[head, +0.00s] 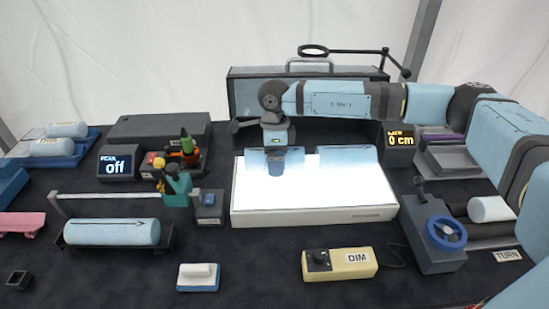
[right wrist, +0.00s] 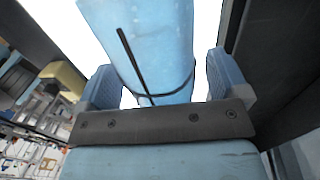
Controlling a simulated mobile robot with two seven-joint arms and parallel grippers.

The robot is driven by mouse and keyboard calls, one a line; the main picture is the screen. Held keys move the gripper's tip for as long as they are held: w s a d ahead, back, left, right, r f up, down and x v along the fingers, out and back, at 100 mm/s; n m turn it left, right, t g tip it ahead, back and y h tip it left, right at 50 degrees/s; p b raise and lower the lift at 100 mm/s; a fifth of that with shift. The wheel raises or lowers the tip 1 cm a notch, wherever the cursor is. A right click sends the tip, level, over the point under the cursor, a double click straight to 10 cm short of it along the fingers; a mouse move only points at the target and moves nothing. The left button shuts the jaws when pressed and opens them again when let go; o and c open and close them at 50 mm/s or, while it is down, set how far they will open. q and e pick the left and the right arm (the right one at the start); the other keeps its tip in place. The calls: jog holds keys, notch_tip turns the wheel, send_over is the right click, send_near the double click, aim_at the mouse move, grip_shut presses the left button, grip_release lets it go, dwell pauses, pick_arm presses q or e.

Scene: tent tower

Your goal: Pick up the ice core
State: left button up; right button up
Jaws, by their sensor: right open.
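A pale blue ice core (head: 347,160) lies along the back of the lit white light box, with part of it hidden behind my right gripper (head: 276,168). In the right wrist view the core (right wrist: 150,40), with a black line along it, lies between the two blue fingers of my right gripper (right wrist: 162,85). The fingers are open on either side of it; I cannot tell whether they touch it. Another ice core (head: 112,232) with a dark arrow lies in a dark cradle at the left. My left gripper is not in view.
The light box (head: 310,209) stands mid-table. A yellow dimmer (head: 340,264) and a white-topped block (head: 198,277) are in front. A blue-wheeled crank unit (head: 436,235) stands right, near a white cylinder (head: 491,209). More cores (head: 48,147) lie at back left. A "0 cm" display (head: 399,138) stands behind.

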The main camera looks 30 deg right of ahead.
jog(key=shift+c, duration=0.2)
jog(key=c, duration=1.1)
jog(key=shift+c, duration=0.6)
jog(key=shift+r, duration=0.15)
